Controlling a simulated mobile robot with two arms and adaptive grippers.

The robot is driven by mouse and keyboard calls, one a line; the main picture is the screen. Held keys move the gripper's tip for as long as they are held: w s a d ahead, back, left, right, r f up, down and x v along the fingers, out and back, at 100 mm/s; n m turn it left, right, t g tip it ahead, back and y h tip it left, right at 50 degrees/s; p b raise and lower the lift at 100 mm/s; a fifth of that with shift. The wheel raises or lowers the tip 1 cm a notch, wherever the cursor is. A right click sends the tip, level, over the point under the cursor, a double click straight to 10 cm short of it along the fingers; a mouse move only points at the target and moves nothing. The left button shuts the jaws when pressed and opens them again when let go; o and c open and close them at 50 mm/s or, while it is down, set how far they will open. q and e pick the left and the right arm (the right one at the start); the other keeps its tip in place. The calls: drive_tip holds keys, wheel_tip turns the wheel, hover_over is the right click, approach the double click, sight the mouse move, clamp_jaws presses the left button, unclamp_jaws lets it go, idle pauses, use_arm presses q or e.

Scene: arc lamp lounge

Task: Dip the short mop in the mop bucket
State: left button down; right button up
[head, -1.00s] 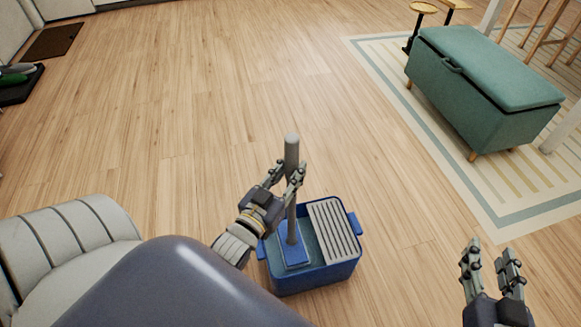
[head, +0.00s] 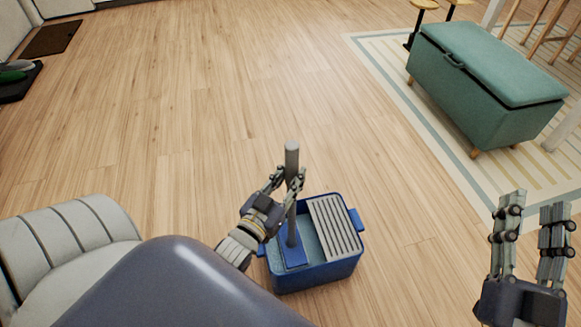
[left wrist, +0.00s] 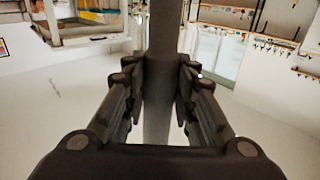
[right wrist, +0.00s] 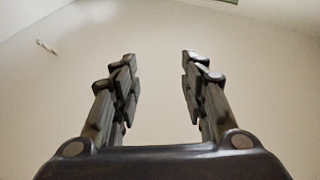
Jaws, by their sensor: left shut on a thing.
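The short mop has a grey handle (head: 291,158) and a flat blue head (head: 292,257). The mop stands nearly upright with its head inside the blue mop bucket (head: 318,277), in the left part beside the grey slatted wringer (head: 335,229). My left gripper (head: 286,182) is shut around the handle above the bucket. The left wrist view shows the handle (left wrist: 158,95) between its fingers. My right gripper (head: 531,212) is open and empty at the lower right; its fingers also stand apart in the right wrist view (right wrist: 160,75). Whether the head touches the bucket's bottom cannot be told.
A pale ribbed seat (head: 75,240) is at the lower left. A teal storage bench (head: 485,85) stands on a striped rug (head: 405,85) at the upper right. A dark mat (head: 52,39) lies far left. The wooden floor around the bucket is clear.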

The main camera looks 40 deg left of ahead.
sight(288, 188)
use_arm(q)
wheel_tip(288, 188, down, 2)
drive_tip(key=shift+f+b, duration=0.25)
drive_tip(key=shift+b, duration=0.4)
drive_tip(key=shift+f, duration=0.35)
use_arm(e)
drive_tip(key=s+r+t+y, duration=0.1)
drive_tip(key=s+r+t, duration=0.3)
drive_tip(key=s+r, duration=0.1)
drive_tip(key=shift+d+r+t+y, duration=0.2)
drive_tip(key=shift+r+t+y, duration=0.2)
drive_tip(key=shift+r, duration=0.5)
